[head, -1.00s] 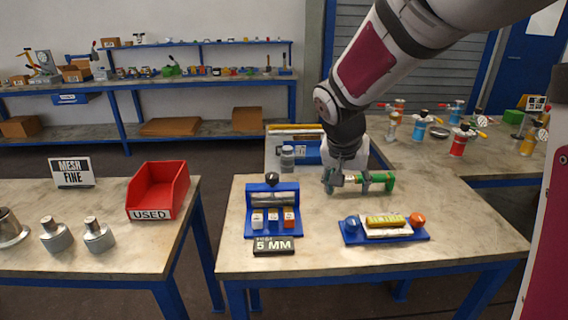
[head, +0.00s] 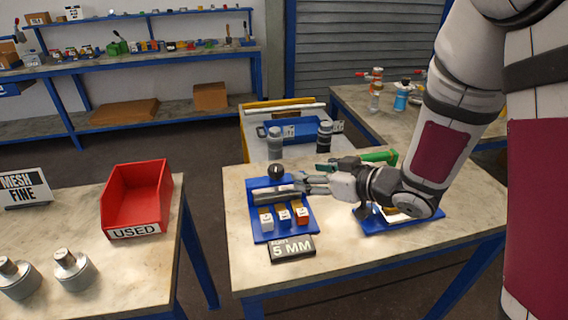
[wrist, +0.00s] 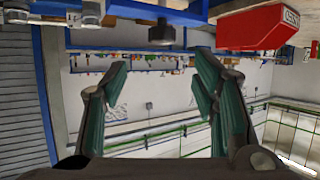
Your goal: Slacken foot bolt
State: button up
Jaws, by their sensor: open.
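A blue stand (head: 257,230) sits at the left of the middle table. It carries a horizontal silver cylinder (head: 262,196), a black round knob (head: 276,170) and three small lettered blocks (head: 284,215). My gripper (head: 304,186) points left, with its fingers at the right end of the cylinder; I cannot tell whether they touch it. In the wrist view my gripper (wrist: 160,75) is open, with dark green pads apart and nothing between them. A green-handled fitting (head: 380,157) lies behind my wrist, partly hidden. I cannot pick out a foot bolt.
A "5 MM" sign (head: 292,249) stands in front of the stand. A blue tray (head: 432,215) is mostly hidden under my wrist. A red "USED" bin (head: 137,200) and steel vessels (head: 74,270) stand on the left table. Dark-capped bottles (head: 324,137) stand behind.

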aim_at(278, 168)
jog(key=x, duration=1.3)
jog(key=shift+w+a, duration=0.15)
jog(key=shift+a, duration=0.25)
jog(key=shift+c, duration=0.3)
jog(key=shift+y+b, duration=0.3)
jog(key=c, duration=1.1)
